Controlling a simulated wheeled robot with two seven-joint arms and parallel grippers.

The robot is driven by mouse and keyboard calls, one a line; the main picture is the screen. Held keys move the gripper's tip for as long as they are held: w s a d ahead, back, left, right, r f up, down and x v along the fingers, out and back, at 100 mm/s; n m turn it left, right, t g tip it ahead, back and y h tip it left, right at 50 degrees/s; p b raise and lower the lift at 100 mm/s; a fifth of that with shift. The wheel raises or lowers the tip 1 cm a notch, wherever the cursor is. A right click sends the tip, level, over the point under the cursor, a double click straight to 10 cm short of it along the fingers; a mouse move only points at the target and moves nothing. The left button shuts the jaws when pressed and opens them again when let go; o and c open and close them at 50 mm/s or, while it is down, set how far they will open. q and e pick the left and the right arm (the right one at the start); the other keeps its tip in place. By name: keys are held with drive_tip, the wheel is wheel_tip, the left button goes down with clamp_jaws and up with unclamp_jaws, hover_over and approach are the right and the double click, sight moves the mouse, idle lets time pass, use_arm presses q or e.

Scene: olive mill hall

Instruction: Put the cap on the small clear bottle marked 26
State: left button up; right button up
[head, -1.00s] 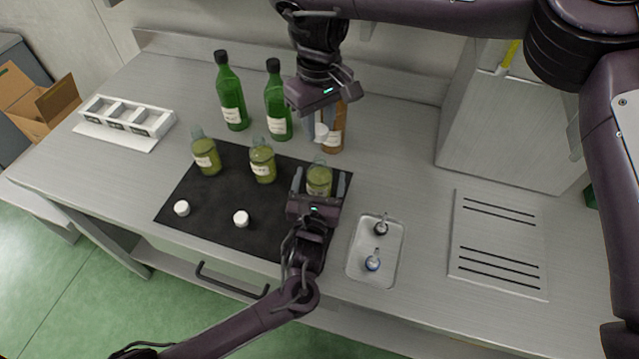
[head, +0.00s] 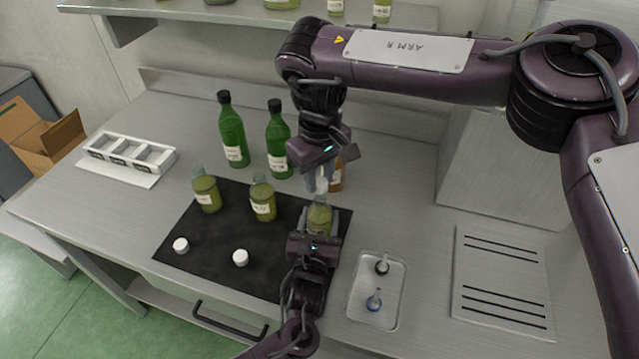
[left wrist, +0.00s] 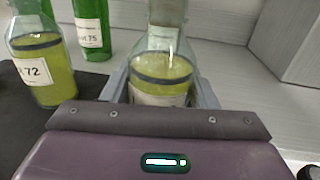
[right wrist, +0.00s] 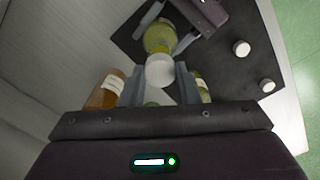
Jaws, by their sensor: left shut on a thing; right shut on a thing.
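A small clear bottle (head: 319,216) of green oil stands upright at the mat's right end. My left gripper (head: 319,224) is shut around its body, and the bottle also shows in the left wrist view (left wrist: 163,65). Its label is mostly hidden, so I cannot read its number. My right gripper (head: 321,183) is shut on a white cap (right wrist: 160,71), directly above the bottle's neck. I cannot tell whether cap and neck touch. Two similar bottles stand left on the mat: one (head: 263,200), marked 72 in the left wrist view (left wrist: 40,70), and another (head: 206,192).
Two white caps (head: 180,245) (head: 240,257) lie on the black mat (head: 205,258). Two tall green bottles (head: 232,135) (head: 278,145) and an amber bottle (head: 338,178) stand behind. A small tray (head: 361,314) holds two small items to the right. A white rack (head: 160,165) is far left.

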sight(320, 219)
drive_tip(key=shift+f, duration=0.75)
drive_tip(key=shift+f, duration=0.9)
drive_tip(key=shift+f, duration=0.5)
drive_tip(key=m, duration=0.5)
drive_tip(key=shift+f+m, duration=0.1)
drive_tip(key=shift+m, duration=0.2)
drive_tip(key=m, duration=0.4)
drive_tip(key=shift+m, duration=0.3)
drive_tip(key=o, duration=0.9)
